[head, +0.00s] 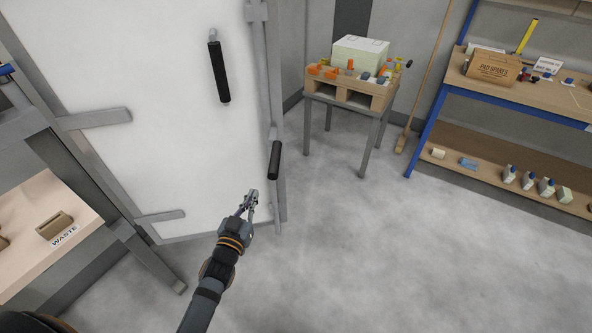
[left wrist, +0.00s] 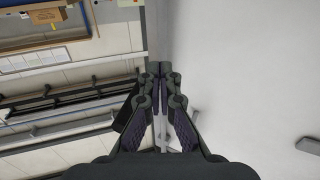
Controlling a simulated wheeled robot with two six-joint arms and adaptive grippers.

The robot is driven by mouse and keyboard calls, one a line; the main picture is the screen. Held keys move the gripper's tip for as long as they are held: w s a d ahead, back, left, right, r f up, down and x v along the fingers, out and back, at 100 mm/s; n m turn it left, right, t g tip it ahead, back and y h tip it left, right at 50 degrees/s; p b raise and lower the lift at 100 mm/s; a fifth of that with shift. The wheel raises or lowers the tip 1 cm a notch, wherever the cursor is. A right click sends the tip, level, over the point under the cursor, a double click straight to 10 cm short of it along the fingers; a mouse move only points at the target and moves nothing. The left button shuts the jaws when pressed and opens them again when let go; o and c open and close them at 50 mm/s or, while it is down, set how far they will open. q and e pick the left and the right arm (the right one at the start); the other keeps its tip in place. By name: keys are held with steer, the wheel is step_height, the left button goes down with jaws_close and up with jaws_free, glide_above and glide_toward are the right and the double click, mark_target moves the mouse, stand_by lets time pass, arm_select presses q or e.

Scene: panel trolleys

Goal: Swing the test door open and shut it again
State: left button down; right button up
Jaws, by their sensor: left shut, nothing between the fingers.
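The white test door (head: 150,80) fills the left of the head view, with grey straps on its left side. A black bar handle (head: 219,72) is on its face. A second black handle (head: 274,160) is at its right edge. My left gripper (head: 251,196) is shut and empty, low by that edge and below the second handle. In the left wrist view the shut fingers (left wrist: 158,72) lie over the door's edge line, with the white face (left wrist: 240,70) to the right. I cannot tell whether they touch it. My right gripper is not in view.
A wooden stand (head: 355,92) with a pale box and small orange and grey parts is behind. A blue-framed bench (head: 540,105) stands at the right. A side table (head: 40,210) with a waste label is at the left. The floor (head: 400,250) at centre right is clear.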

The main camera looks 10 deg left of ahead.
arm_select(q)
steer(key=w+p, duration=0.2)
steer(key=w, duration=1.2)
steer(key=shift+d, duration=0.2)
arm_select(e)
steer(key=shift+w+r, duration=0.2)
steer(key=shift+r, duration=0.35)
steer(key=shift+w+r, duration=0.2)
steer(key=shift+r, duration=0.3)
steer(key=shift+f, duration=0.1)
